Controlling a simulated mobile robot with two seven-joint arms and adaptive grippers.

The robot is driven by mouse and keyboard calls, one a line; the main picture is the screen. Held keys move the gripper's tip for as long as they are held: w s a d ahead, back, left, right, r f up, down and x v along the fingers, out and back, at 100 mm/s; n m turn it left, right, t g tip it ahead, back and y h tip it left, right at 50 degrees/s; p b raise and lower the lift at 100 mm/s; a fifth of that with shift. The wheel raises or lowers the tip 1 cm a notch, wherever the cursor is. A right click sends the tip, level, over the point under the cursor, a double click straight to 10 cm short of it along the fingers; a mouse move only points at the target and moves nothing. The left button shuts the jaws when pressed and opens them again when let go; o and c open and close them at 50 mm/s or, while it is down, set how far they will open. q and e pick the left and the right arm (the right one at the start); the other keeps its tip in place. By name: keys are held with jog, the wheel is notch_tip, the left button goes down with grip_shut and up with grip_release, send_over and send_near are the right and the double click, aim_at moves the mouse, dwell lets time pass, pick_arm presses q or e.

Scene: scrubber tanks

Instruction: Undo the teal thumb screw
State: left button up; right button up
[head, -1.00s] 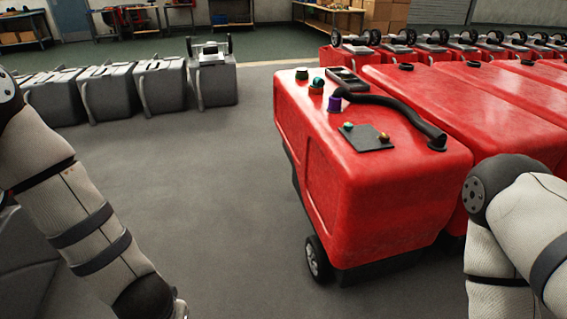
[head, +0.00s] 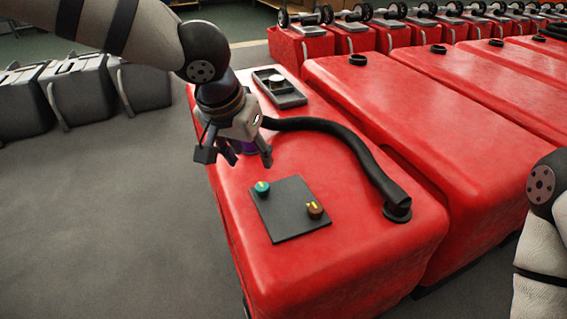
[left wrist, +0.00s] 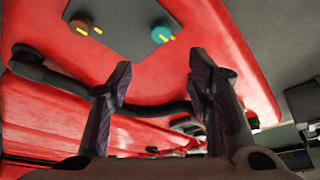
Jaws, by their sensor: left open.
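The teal thumb screw (head: 262,188) sits at the upper left of a dark plate (head: 290,222) on top of the near red tank (head: 340,262). A brown-orange screw (head: 314,210) sits on the same plate, to its right. In the left wrist view the teal screw (left wrist: 163,34) is at the top centre, beyond the fingertips, and the brown one (left wrist: 79,26) is to its left. My left gripper (head: 250,160) is above the tank, behind the plate, open and empty, apart from the screw. Its two fingers (left wrist: 160,75) are spread. My right gripper is out of view.
A black hose (head: 350,145) curves across the tank top to a port at the right. A dark tray (head: 279,88) lies at the tank's far end. More red tanks stand to the right.

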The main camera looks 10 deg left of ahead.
pick_arm(q)
send_near(261, 187)
jog(key=b+x, duration=0.1)
jog(key=x, duration=0.7)
jog(key=shift+w+f, duration=0.15)
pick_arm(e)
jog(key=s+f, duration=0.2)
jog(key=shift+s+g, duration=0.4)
pick_arm(q)
grip_shut()
